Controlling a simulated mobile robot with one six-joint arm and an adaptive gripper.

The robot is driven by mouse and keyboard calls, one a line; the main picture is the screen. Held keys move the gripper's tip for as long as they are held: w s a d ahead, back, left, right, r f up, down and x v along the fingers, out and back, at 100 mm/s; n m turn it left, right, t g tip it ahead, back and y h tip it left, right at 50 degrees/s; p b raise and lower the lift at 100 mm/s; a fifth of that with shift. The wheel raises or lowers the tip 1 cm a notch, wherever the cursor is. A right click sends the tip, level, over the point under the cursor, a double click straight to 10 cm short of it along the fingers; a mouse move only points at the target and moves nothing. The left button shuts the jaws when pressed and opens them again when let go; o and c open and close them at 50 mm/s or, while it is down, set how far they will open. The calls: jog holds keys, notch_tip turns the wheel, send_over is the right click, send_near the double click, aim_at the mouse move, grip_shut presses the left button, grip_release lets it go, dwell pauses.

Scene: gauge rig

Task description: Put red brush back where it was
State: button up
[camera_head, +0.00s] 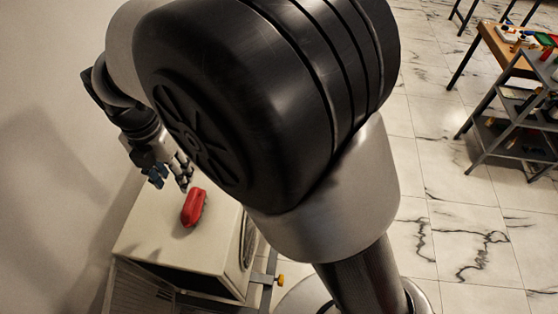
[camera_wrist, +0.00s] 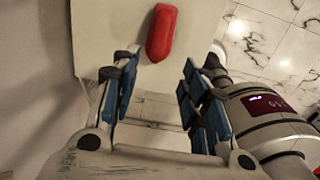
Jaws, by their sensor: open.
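The red brush (camera_head: 194,207) lies on the pale top of a box-like unit (camera_head: 150,237) below my arm in the head view. In the wrist view the red brush (camera_wrist: 161,33) lies beyond the fingertips, between their lines but nearer the left finger. My gripper (camera_head: 170,178) is above the far part of the unit's top, a little behind the brush. In the wrist view my gripper (camera_wrist: 156,80) has its blue-padded fingers spread, with nothing between them. The brush and fingers look apart. The brush's underside is hidden.
A wall (camera_head: 45,130) stands close on the left. A yellow knob (camera_head: 281,281) sticks out beside the unit. A grey shelf rack (camera_head: 505,105) and a wooden table (camera_head: 505,45) with coloured items stand at the upper right. The marble floor (camera_head: 450,200) between is clear.

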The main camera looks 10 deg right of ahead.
jog(key=s+d+r+m+t, duration=0.1)
jog(key=d+r+m, duration=0.4)
jog(key=d+m, duration=0.4)
jog(key=s+d+r+m+t, duration=0.1)
jog(key=s+d+r+m, duration=0.1)
jog(key=d+r+m, duration=0.75)
jog(key=s+d+f+m+t, duration=0.2)
jog(key=s+d+f+m, duration=0.2)
jog(key=s+d+m, duration=0.6)
jog(key=d+m, duration=0.4)
jog(key=shift+s+t, duration=0.3)
jog(key=shift+s, duration=0.05)
jog(key=shift+f, duration=0.2)
notch_tip(320, 180, down, 16)
jog(key=b, duration=1.6)
jog(key=shift+r, duration=0.15)
